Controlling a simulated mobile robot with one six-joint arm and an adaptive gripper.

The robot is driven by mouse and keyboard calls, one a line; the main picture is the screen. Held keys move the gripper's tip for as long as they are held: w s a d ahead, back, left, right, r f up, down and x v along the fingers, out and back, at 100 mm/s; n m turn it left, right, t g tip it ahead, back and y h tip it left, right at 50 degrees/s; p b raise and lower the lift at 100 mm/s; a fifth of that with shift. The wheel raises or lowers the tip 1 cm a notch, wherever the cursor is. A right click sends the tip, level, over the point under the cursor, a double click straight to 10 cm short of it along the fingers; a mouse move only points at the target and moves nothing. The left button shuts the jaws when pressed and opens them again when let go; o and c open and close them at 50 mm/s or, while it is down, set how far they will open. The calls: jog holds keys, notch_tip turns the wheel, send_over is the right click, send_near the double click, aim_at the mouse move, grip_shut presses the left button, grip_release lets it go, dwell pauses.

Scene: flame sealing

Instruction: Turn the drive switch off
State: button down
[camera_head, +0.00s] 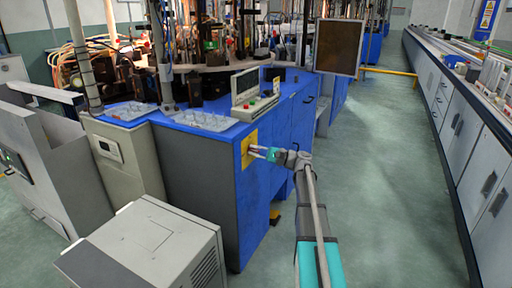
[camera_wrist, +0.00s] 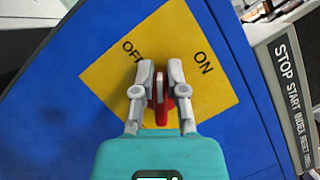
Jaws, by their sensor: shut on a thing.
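The drive switch is a red handle (camera_wrist: 161,106) on a yellow plate (camera_wrist: 108,75) marked OFF and ON, fixed to a blue cabinet. In the wrist view my gripper (camera_wrist: 160,75) is shut on the red handle, with one finger on each side of it. The fingers partly hide the handle, and its pointing direction is hard to tell. The OFF label lies left of the fingers and the ON label right. In the head view my gripper (camera_head: 254,151) reaches the yellow plate (camera_head: 249,147) on the cabinet's side; the handle is hidden there.
The blue cabinet (camera_head: 205,170) carries machinery and a control panel (camera_head: 250,95) with buttons above the switch. A grey box unit (camera_head: 150,245) stands at the front left. A long bench (camera_head: 465,130) runs along the right. The green floor (camera_head: 385,190) between is clear.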

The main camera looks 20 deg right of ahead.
jog(key=n, duration=0.1)
jog(key=n+g+p, duration=0.1)
jog(key=n, duration=0.1)
jog(key=n+h, duration=0.1)
jog(key=shift+w+f+n+g+p, duration=0.25)
jog(key=shift+w+n+g+p, duration=0.05)
jog(key=shift+g+p, duration=0.1)
jog(key=shift+f+n+h+p, duration=0.3)
jog(key=shift+n+p, duration=0.1)
jog(key=shift+n, duration=0.7)
jog(key=c, duration=0.9)
grip_release()
jog(key=shift+r, duration=0.1)
jog(key=shift+o, duration=1.1)
jog(key=shift+s, duration=0.1)
